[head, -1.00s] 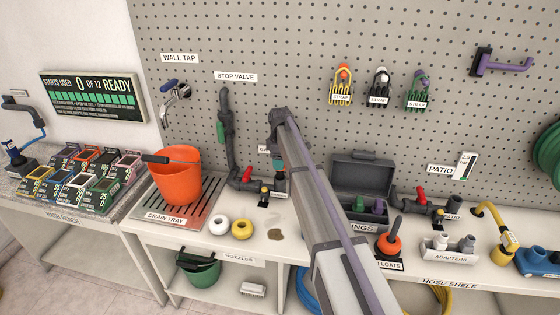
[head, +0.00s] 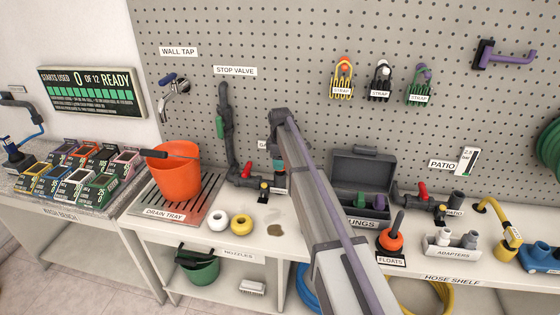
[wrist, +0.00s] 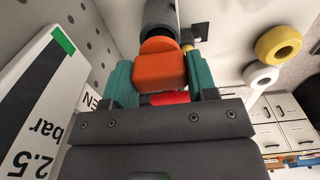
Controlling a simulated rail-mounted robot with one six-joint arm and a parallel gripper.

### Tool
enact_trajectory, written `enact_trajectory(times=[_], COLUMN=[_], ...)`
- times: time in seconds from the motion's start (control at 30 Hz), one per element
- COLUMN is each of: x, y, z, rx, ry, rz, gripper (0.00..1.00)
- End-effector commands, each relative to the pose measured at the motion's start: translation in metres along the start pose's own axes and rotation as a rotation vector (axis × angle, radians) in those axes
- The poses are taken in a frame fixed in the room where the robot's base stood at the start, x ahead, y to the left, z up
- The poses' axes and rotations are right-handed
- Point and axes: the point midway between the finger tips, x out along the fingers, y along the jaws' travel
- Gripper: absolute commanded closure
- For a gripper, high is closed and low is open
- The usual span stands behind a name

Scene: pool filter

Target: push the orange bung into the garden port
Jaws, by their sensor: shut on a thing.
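The orange bung (wrist: 160,70) shows in the wrist view as a blocky grip with a rounder part beyond it. My gripper (wrist: 163,82) is shut on it, with a teal finger on each side. A dark grey pipe end (wrist: 160,16), apparently the garden port, lies directly beyond the bung and lines up with it. The bung's far end overlaps the pipe in view; I cannot tell how deep it sits. In the head view my gripper (head: 279,163) is at the garden pipework, beside the partly hidden garden label (head: 263,145). My arm covers the bung there.
A red handle (wrist: 168,98) shows behind the bung. A white gauge card (wrist: 42,105) is close on the wrist view's left. The open bungs box (head: 362,165) stands right of my arm. The orange bucket (head: 172,175) stands left on the drain tray.

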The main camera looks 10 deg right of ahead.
Motion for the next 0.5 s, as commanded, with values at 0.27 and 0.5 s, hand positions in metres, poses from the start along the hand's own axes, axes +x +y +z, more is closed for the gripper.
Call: enact_trajectory(times=[0.27, 0.5], x=[0.007, 0.013], y=[0.000, 0.000], z=[0.000, 0.000], rx=[0.000, 0.000], ry=[0.000, 0.000], rz=[0.000, 0.000], gripper=[0.71, 0.71])
